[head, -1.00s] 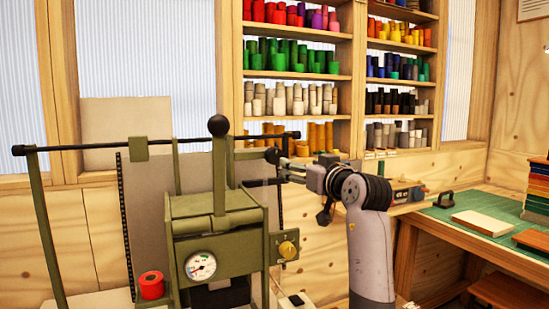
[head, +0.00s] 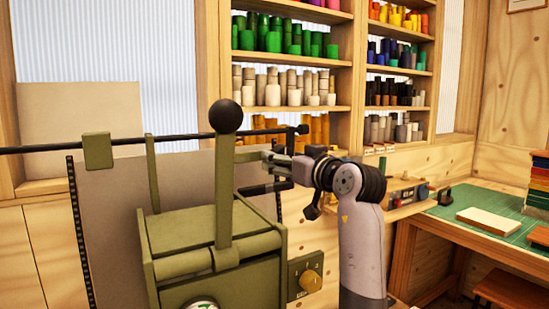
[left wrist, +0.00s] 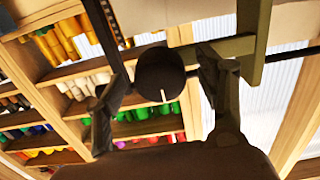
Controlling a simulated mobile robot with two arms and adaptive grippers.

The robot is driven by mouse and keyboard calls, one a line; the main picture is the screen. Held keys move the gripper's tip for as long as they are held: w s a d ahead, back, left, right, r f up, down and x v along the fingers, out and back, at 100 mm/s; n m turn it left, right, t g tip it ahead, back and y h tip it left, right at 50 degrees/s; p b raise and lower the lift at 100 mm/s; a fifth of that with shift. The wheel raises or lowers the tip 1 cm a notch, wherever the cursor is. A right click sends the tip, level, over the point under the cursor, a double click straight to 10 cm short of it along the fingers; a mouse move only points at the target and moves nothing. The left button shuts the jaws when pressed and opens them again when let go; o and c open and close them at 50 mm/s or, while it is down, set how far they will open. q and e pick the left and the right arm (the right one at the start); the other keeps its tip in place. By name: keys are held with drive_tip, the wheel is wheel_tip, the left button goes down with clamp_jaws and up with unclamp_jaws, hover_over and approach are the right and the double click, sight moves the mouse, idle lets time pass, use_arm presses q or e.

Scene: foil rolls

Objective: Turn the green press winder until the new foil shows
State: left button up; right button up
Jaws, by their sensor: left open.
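The green press (head: 215,235) fills the lower middle of the head view, with an upright lever topped by a black ball (head: 226,116). My left gripper (head: 262,172) is behind the press's right side, pointing left. In the left wrist view, a dark round winder knob (left wrist: 160,75) with a white mark sits between its open fingers. I cannot tell whether they touch it. The knob is not clear in the head view. No foil can be made out on the press. My right gripper is not in view.
A black rod (head: 50,148) runs behind the press. Shelves of coloured rolls (head: 290,40) stand behind. A workbench with a green mat (head: 480,225) is at the right.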

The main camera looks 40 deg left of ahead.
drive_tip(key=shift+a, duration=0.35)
use_arm(q)
drive_tip(key=shift+r, duration=0.1)
drive_tip(key=shift+c, duration=0.3)
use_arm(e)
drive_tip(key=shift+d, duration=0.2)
use_arm(q)
drive_tip(key=shift+c, duration=0.7)
drive_tip(key=c, duration=1)
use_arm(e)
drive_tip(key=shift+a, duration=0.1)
